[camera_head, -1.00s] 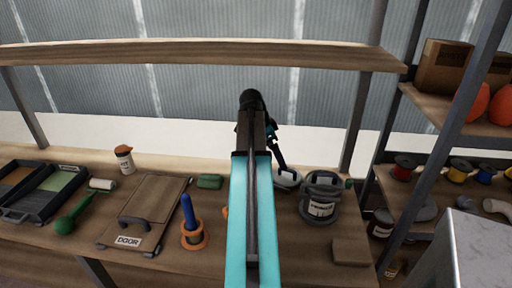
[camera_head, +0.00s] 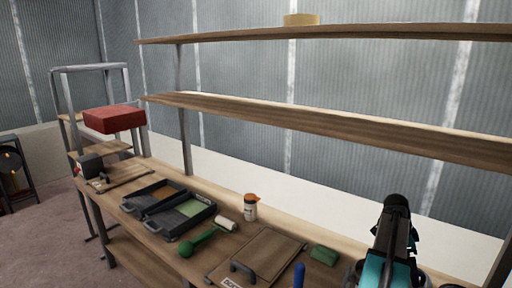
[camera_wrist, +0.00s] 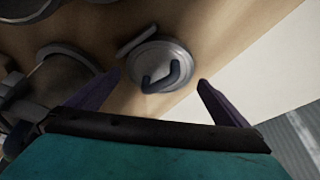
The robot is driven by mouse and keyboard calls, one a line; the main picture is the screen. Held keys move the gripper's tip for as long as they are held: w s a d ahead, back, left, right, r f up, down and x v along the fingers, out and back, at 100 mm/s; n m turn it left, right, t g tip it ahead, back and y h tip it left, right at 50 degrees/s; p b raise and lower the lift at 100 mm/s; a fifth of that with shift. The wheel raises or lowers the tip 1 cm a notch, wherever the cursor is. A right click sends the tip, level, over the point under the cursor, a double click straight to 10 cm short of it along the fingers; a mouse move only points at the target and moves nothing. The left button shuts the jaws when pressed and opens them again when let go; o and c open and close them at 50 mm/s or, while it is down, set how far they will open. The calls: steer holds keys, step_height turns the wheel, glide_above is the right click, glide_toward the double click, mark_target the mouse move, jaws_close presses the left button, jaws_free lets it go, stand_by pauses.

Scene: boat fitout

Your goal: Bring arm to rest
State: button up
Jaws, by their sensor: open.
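My arm (camera_head: 393,232), teal and black, reaches up over the bench at the lower right of the head view. Its gripper end is not clear to see there. In the wrist view my gripper (camera_wrist: 159,77) has its two dark fingers spread wide apart. A round grey lid-like object (camera_wrist: 178,53) with a dark curved handle shows beyond and between the fingertips. The fingers do not appear to hold it; the exact gap to it is hard to judge.
The wooden bench (camera_head: 157,173) carries a two-part tray (camera_head: 190,220), a green tool (camera_head: 198,243), a white jar (camera_head: 250,209), a door panel (camera_head: 270,250) and a green block (camera_head: 324,255). A long shelf (camera_head: 330,122) runs above. A red box (camera_head: 113,119) sits on a rack at left.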

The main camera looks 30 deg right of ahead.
steer(key=shift+x, duration=1.05)
steer(key=shift+w+d, duration=0.1)
